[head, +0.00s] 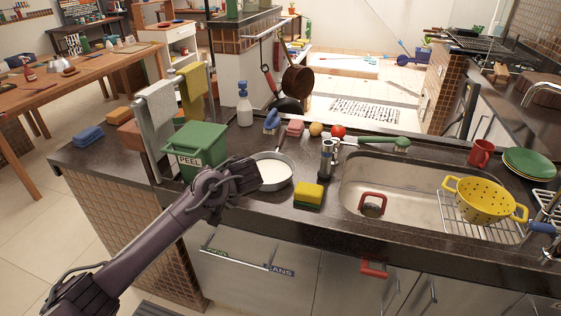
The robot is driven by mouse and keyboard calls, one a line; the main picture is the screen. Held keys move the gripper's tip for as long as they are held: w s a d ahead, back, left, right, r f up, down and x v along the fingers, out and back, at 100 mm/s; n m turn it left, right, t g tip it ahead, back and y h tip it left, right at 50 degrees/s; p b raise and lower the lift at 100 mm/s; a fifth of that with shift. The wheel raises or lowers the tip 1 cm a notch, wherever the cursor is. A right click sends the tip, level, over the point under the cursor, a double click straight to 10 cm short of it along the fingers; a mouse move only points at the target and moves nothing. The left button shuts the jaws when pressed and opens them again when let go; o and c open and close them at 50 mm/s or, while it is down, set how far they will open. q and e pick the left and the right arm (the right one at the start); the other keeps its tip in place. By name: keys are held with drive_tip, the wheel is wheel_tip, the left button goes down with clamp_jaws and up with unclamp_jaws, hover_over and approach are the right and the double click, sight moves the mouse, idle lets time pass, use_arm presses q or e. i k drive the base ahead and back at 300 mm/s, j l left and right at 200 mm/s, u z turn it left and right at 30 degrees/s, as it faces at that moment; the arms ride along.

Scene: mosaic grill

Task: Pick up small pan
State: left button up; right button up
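A small grey pan (287,184) with a pale inside sits on the dark countertop, left of the sink. Its thin handle points away from me, toward the back of the counter. My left gripper (250,176) is at the left edge of the pan and hides part of its rim. I cannot tell whether it touches the pan or is just above it, and its fingers are too dark and overlapped to tell open from shut. My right gripper is not in view.
A green PEEL bin (195,153) stands left of my gripper. A spray bottle (244,105) and small items stand behind. The sink (385,165) is to the right.

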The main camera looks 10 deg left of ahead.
sight(276, 169)
drive_tip(key=i+l, duration=0.45)
drive_tip(key=i, duration=0.15)
drive_tip(key=i+l, duration=0.45)
drive_tip(key=i, duration=0.1)
